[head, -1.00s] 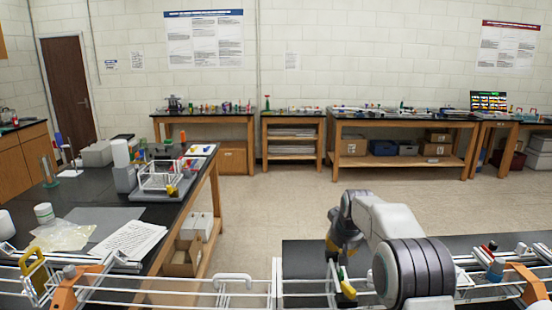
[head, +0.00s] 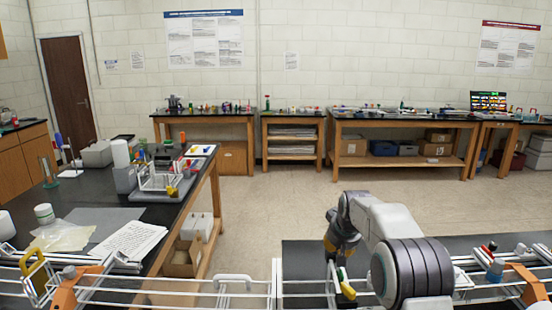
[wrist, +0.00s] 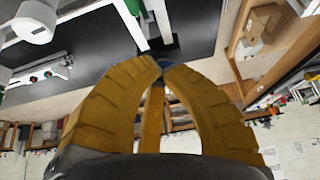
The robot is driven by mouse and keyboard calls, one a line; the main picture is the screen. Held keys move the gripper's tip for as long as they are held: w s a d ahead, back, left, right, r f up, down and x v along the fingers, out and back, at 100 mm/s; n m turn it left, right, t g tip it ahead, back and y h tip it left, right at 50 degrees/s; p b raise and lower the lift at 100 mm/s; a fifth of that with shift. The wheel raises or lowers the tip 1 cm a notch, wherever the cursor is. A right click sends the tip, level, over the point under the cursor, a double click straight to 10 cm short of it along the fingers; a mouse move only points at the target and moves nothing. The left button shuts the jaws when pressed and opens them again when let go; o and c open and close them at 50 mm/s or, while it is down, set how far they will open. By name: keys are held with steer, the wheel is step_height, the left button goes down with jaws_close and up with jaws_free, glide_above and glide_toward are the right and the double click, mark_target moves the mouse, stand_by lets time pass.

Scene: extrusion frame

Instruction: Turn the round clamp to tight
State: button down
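My gripper (wrist: 161,64) has yellow ribbed fingers whose tips come together in the wrist view. A small dark blue patch shows right at the tips; I cannot tell whether it is held or lies behind them. In the head view, my gripper (head: 333,246) hangs over the dark bench behind the white frame rails, partly hidden by my arm. A yellow handle-like part (head: 347,290) shows just below it on the frame. A white round part (wrist: 36,22) is at the upper left of the wrist view, apart from the fingers. I cannot tell which part is the round clamp.
White extrusion rails (head: 180,290) cross the foreground. An orange bracket (head: 78,288) is at left and another (head: 528,282) at right, near a blue knob (head: 496,270). A black side bench (head: 110,205) holds papers and a rack. Open floor (head: 275,200) lies beyond.

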steer(key=shift+a+f, duration=0.15)
steer(key=shift+a, duration=0.2)
steer(key=shift+s+a+f+b, duration=0.15)
steer(key=shift+s+b, duration=0.15)
steer(key=shift+s, duration=0.15)
stand_by(0.4)
step_height(320, 180, up, 6)
steer(key=p, duration=0.4)
steer(key=shift+r, duration=0.2)
steer(key=c, duration=1.9)
jaws_free()
steer(key=shift+w, duration=0.1)
